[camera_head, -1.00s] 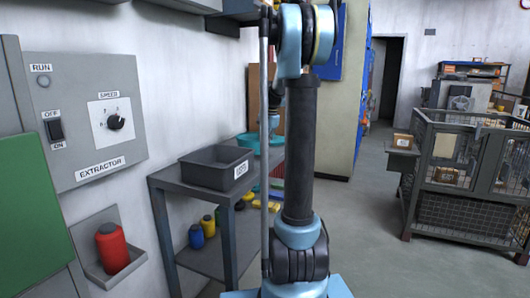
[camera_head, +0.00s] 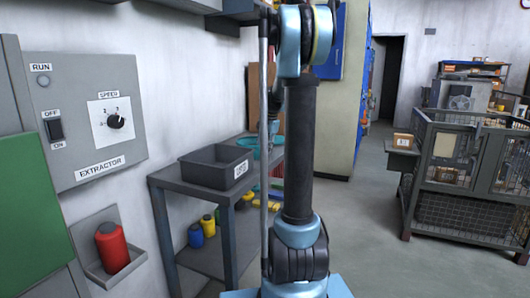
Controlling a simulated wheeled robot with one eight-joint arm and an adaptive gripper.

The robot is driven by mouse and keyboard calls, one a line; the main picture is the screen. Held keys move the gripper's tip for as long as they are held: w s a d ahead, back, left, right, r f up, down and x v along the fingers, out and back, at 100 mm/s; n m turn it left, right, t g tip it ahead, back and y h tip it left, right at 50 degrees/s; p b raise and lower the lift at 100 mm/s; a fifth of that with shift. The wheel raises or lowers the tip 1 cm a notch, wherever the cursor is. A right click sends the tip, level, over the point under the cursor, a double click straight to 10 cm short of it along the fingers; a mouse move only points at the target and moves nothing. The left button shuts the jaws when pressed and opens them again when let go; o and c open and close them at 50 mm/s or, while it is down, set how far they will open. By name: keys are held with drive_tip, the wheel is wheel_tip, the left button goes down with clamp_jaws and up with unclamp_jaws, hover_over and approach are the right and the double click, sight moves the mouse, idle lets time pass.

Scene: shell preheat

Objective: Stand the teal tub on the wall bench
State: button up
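The teal tub (camera_head: 250,142) shows in part at the far end of the grey wall bench (camera_head: 167,180), beyond a dark grey bin. My arm's upright part stands in front of it and hides much of it. I cannot tell whether the tub rests on the bench or is held above it. My gripper is hidden behind my own arm; its fingers do not show.
The dark grey bin (camera_head: 217,165) with a white label stands on the bench's near end. Yellow and blue containers sit on its lower shelf. The extractor panel (camera_head: 85,150) and a red bottle (camera_head: 112,248) are at left. A mesh cage (camera_head: 462,205) stands right; floor between is clear.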

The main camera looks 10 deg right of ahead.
drive_tip(key=v, duration=1.2)
drive_tip(key=s+a+f+n, duration=0.2)
drive_tip(key=s+f, duration=0.1)
drive_tip(key=s, duration=0.5)
drive_tip(key=s+a+f+n, duration=0.1)
drive_tip(key=s+f+n, duration=0.15)
drive_tip(key=s, duration=0.45)
drive_tip(key=s+a+f+n, duration=0.15)
drive_tip(key=s+f, duration=0.25)
drive_tip(key=s, duration=0.4)
drive_tip(key=s+f+n+h, duration=0.1)
drive_tip(key=s+f+n, duration=0.4)
drive_tip(key=s+f, duration=1.1)
drive_tip(key=shift+s+a+h, duration=0.2)
drive_tip(key=shift+a+h, duration=0.1)
drive_tip(key=shift+a, duration=0.1)
drive_tip(key=shift+f, duration=0.1)
drive_tip(key=shift+w+f, duration=0.2)
drive_tip(key=shift+w, duration=0.25)
